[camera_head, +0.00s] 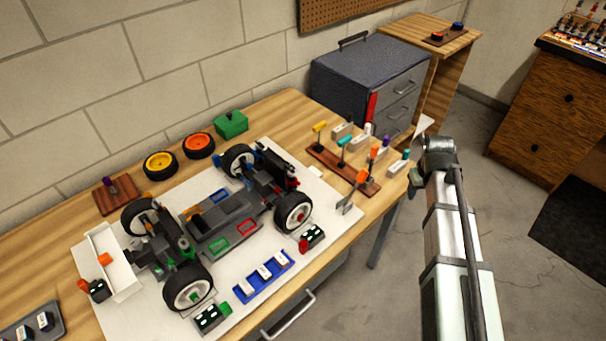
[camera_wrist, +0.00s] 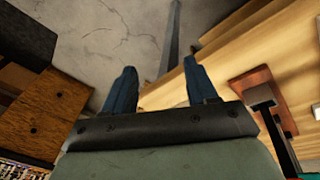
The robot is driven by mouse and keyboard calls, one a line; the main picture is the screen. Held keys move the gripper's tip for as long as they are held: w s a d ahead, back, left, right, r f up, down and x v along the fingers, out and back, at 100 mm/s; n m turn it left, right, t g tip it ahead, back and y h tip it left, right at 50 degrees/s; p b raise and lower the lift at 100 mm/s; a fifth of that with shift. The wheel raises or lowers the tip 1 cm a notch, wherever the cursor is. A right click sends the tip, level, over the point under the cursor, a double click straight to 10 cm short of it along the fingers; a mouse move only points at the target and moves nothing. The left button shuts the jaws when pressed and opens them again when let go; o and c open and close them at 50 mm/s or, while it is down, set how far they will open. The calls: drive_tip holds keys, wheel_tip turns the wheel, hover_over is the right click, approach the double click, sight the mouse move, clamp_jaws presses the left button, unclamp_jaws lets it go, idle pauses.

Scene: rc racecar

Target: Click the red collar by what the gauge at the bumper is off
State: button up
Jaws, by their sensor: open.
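My gripper shows in the wrist view as two dark blue fingers (camera_wrist: 160,68), spread apart with nothing between them. In the head view the arm's end is right of the bench, away from the car; the fingers are hard to make out there. The car chassis (camera_head: 222,222) stands on a white board. A red part (camera_head: 303,246) sits beside a small dark gauge-like block (camera_head: 314,235) by the near right wheel. Similar blocks sit by the near left wheel (camera_head: 208,318) and white panel (camera_head: 97,290). Their readings are too small to read. I cannot tell which red part is the collar.
A rack of coloured-handled tools (camera_head: 342,170) stands at the bench's right end. A blue tray (camera_head: 264,275) lies before the car. Yellow (camera_head: 160,165) and orange (camera_head: 199,145) wheels and a green box (camera_head: 231,124) stand behind. A grey drawer cabinet (camera_head: 365,80) is at the back.

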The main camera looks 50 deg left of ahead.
drive_tip(key=s+a+r+n, duration=0.1)
drive_tip(key=a+r, duration=0.4)
drive_tip(key=r, duration=0.1)
drive_tip(key=s+a+r+n+t+y, duration=0.1)
drive_tip(key=s+a+r, duration=0.1)
drive_tip(key=a+r, duration=0.3)
drive_tip(key=s+a+r+n, duration=0.1)
drive_tip(key=s+a+r, duration=0.1)
drive_tip(key=a+r, duration=0.3)
wheel_tip(320, 180, up, 3)
drive_tip(key=shift+a+y, duration=0.1)
drive_tip(key=shift+y, duration=0.3)
drive_tip(key=s+a+n+g, duration=0.25)
drive_tip(key=s+a, duration=0.45)
drive_tip(key=s, duration=0.4)
drive_tip(key=n+h, duration=0.2)
drive_tip(key=n, duration=0.2)
hover_over(292, 169)
drive_tip(key=shift+m+g, duration=0.25)
drive_tip(key=shift+g, duration=0.2)
wheel_tip(292, 169, down, 12)
drive_tip(key=shift+a+f, duration=0.1)
drive_tip(key=shift+f, duration=0.15)
drive_tip(key=c, duration=1.1)
drive_tip(key=shift+o, duration=0.2)
drive_tip(key=shift+n, duration=0.8)
